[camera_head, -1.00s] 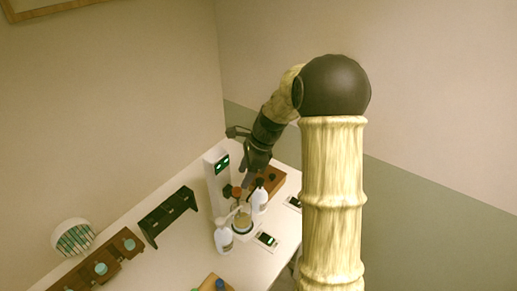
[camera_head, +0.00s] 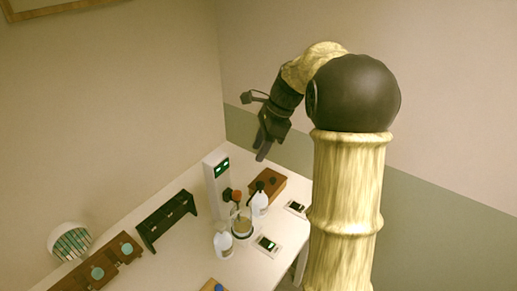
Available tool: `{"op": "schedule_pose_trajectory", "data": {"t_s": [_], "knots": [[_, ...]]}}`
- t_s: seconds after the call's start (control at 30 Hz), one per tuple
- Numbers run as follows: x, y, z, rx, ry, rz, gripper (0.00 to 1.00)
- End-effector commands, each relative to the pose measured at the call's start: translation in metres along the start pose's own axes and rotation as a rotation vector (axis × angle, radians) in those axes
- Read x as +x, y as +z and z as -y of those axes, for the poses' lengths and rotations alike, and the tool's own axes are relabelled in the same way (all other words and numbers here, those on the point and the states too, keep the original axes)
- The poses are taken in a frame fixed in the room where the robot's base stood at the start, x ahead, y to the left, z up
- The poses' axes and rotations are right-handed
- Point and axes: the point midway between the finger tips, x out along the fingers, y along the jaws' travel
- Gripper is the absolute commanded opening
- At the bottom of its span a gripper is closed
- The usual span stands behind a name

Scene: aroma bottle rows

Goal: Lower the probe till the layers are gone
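A white upright stand (camera_head: 215,190) with a lit green display stands on the white table. A dark arm with an orange-red knob (camera_head: 237,196) juts from its right side. A clear beaker (camera_head: 242,226) with yellowish contents stands below that arm. The probe is too small to make out clearly, and I cannot tell whether layers show in the beaker. My gripper (camera_head: 261,153) is in the air above and to the right of the stand, pointing down and touching nothing visible. Its dark fingers overlap in this view, so I cannot tell whether they are apart.
White bottles flank the beaker, one at front left (camera_head: 223,245) and one at right (camera_head: 260,203). A brown box (camera_head: 270,184) is behind. Small meters with green displays lie at front (camera_head: 267,245) and right (camera_head: 295,207). A dark green rack (camera_head: 166,220) stands left.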

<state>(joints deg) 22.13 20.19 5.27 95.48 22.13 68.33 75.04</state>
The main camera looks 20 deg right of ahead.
Motion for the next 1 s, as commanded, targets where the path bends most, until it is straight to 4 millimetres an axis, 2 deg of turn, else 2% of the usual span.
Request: {"op": "schedule_pose_trajectory", "data": {"t_s": [0.03,0.17,0.2,0.37,0.7,0.83,1.0], "knots": [[0.001,0.000,-0.001,-0.011,0.000,-0.004,0.28],[0.012,0.002,-0.012,-0.110,-0.001,-0.039,0.03],[0.018,0.003,-0.018,-0.167,-0.002,-0.060,0.00],[0.048,0.002,-0.054,-0.520,0.008,-0.173,0.00],[0.103,-0.008,-0.151,-1.469,0.103,-0.398,0.00],[0.114,-0.010,-0.175,-1.702,0.133,-0.437,0.00],[0.117,-0.011,-0.182,-1.790,0.145,-0.451,0.00]]}}
